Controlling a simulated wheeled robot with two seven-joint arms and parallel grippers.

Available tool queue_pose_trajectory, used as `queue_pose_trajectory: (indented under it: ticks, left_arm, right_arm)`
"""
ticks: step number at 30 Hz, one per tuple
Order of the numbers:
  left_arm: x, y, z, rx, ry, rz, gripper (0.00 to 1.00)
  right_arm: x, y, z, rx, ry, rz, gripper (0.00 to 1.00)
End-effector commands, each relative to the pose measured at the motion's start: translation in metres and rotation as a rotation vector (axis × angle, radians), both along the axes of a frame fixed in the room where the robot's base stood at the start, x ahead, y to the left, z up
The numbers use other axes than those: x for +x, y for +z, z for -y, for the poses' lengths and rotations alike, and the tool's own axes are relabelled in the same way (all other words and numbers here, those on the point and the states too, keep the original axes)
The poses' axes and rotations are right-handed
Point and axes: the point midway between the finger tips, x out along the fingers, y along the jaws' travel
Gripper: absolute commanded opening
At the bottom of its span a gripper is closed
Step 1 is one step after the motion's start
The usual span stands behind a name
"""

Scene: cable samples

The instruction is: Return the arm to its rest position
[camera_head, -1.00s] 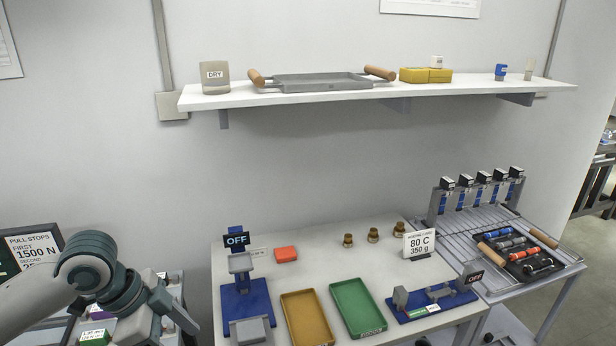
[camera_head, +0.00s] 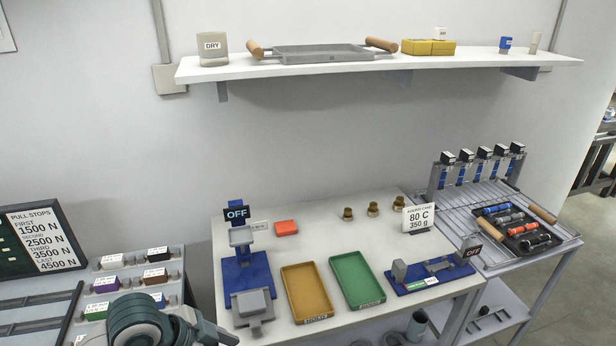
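My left arm (camera_head: 140,322) shows at the bottom edge, left of centre, in front of the side table with labelled sample boxes. Its gripper lies low near the frame's bottom edge, and its fingertips are cut off or too unclear to read. My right arm and gripper are not in view.
A white table holds a yellow tray (camera_head: 306,292), a green tray (camera_head: 357,281) and blue devices. A rack table (camera_head: 480,225) with cable samples stands right. A shelf (camera_head: 375,68) hangs above. The pull stops board (camera_head: 42,240) stands left.

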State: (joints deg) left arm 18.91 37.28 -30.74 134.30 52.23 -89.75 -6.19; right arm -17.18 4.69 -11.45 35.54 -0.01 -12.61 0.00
Motion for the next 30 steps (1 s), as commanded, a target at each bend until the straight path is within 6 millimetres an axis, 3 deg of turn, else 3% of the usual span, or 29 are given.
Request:
queue_pose_trajectory:
  ticks: [5, 11, 21, 30]
  left_arm:
    - [-0.02, -0.033, 0.011, -0.043, 0.132, -0.011, 0.68]
    - [-0.046, -0.067, 0.007, -0.058, 0.313, -0.035, 0.68]
    - [-0.114, -0.121, -0.031, 0.006, 0.658, -0.112, 0.68]
    - [-0.166, -0.145, -0.063, 0.093, 0.842, -0.165, 0.68]
  right_arm:
    - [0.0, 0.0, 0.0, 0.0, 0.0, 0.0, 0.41]
    - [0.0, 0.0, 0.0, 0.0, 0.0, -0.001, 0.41]
    - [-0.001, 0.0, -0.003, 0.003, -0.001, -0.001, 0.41]
    - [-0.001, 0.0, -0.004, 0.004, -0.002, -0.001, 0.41]
